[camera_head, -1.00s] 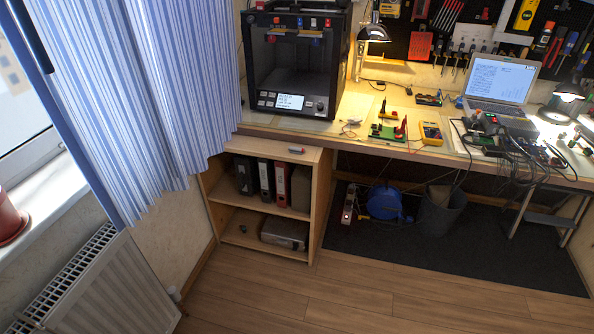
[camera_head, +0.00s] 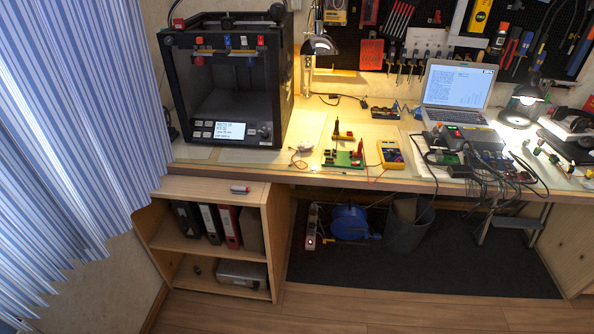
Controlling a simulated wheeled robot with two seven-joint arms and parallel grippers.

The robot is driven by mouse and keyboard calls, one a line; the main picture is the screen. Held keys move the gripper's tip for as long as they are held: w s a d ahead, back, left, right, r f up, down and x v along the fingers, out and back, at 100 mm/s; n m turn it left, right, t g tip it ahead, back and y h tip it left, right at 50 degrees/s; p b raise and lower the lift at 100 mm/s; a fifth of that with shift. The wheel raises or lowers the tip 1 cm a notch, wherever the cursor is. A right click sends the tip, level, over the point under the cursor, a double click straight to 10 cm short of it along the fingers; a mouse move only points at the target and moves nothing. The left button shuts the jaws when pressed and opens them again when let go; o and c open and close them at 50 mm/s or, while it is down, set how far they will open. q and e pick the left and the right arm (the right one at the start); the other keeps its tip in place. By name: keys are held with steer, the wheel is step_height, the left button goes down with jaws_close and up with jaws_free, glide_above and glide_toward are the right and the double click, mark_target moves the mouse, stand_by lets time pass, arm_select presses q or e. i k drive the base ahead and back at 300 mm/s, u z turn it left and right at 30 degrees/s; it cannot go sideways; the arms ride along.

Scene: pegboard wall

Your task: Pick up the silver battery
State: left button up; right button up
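I cannot make out a silver battery for sure in this view. On the workbench (camera_head: 215,172) are a green board with red parts (camera_head: 343,158) and a yellow multimeter (camera_head: 391,154). Small pale wires (camera_head: 299,160) lie left of the board. Neither of my grippers is in view.
A black 3D printer (camera_head: 232,90) stands at the bench's left end. A laptop (camera_head: 457,90), cables (camera_head: 480,165) and a lit lamp (camera_head: 526,100) crowd the right. The low cabinet (camera_head: 160,215) juts out below. Wooden floor in front is clear.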

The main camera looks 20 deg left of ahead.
mark_target(233, 187)
steer(key=u, duration=0.15)
steer(key=i, duration=1.05)
steer(key=u, duration=0.5)
